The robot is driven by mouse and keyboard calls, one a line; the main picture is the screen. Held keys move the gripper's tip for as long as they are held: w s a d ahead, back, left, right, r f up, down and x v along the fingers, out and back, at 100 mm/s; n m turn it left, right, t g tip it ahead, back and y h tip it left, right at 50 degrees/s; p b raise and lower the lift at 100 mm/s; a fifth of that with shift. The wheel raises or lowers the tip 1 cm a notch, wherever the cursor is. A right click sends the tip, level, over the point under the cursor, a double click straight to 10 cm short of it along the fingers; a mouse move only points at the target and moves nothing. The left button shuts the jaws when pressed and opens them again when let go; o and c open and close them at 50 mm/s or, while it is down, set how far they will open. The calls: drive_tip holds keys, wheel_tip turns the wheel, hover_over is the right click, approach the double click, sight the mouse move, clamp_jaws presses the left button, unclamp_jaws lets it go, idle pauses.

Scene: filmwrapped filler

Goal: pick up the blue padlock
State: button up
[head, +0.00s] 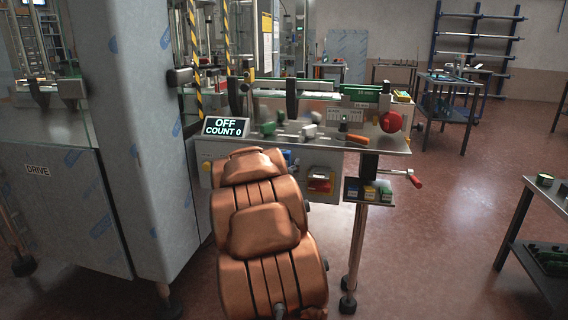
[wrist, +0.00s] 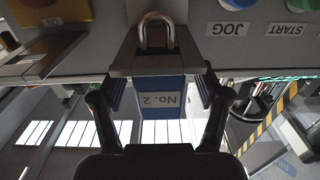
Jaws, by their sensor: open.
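The blue padlock (wrist: 162,84) shows in the middle of the wrist view. Its body carries an upside-down "No. 2" label, and its silver shackle (wrist: 155,28) is at the top of the picture, against a grey panel. My gripper (wrist: 160,78) is open, with one dark finger on each side of the padlock body. The fingers look close to its sides, but I cannot tell whether they touch it. In the head view my arm hides the gripper. A small blue patch (head: 287,157) shows beside my arm there; I cannot tell whether it is the padlock.
The wrist view shows labelled JOG (wrist: 228,29) and START (wrist: 288,29) controls close to the padlock. In the head view, a machine bench (head: 385,143) with a red knob (head: 391,122) and an "OFF COUNT 0" display (head: 225,126) stands ahead.

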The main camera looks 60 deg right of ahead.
drive_tip(key=shift+c, duration=0.2)
clamp_jaws()
idle(0.3)
